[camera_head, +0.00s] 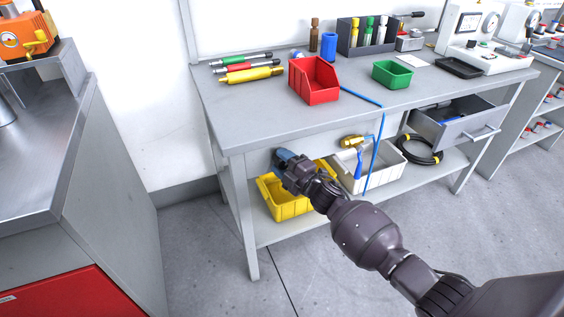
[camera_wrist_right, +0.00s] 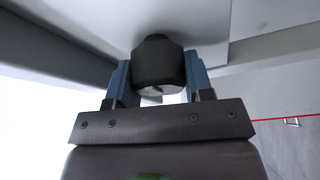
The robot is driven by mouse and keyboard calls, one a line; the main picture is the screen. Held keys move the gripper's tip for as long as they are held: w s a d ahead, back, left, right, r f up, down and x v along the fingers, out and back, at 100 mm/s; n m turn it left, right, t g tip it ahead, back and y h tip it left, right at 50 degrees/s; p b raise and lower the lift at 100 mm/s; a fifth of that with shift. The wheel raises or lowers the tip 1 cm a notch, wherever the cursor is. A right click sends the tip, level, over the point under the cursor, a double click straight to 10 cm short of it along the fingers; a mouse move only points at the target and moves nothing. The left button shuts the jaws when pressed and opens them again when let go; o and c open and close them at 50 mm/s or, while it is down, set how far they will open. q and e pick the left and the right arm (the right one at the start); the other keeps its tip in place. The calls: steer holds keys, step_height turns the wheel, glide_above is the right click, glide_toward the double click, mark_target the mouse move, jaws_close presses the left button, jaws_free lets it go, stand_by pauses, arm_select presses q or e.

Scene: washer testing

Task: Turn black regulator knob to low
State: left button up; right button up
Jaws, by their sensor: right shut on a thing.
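The black regulator knob (camera_wrist_right: 158,62) shows in the right wrist view, a dark round knob standing out from a light grey panel. My right gripper (camera_head: 284,157) reaches to the front of the grey workbench, just below its top edge. In the right wrist view its two blue fingers sit on either side of the knob and are shut on it. In the head view the knob is hidden by the gripper. No setting mark can be read on the knob. My left gripper is not in view.
The workbench (camera_head: 240,119) carries a red bin (camera_head: 314,82), a green bin (camera_head: 392,74) and several tools. A yellow bin (camera_head: 285,206) and a white crate (camera_head: 374,179) stand on the lower shelf near my arm. A drawer (camera_head: 462,128) is open at the right.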

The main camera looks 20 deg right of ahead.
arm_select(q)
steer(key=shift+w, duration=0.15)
arm_select(e)
steer(key=o, duration=0.6)
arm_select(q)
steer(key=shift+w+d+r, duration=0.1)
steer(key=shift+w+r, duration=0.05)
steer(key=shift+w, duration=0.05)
arm_select(e)
steer(key=o, duration=0.3)
steer(key=shift+s, duration=0.1)
steer(key=shift+s+d, duration=0.15)
steer(key=shift+s, duration=0.1)
arm_select(q)
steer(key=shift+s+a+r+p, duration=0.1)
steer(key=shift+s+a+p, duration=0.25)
steer(key=shift+p, duration=0.6)
arm_select(e)
steer(key=shift+v, duration=5.05)
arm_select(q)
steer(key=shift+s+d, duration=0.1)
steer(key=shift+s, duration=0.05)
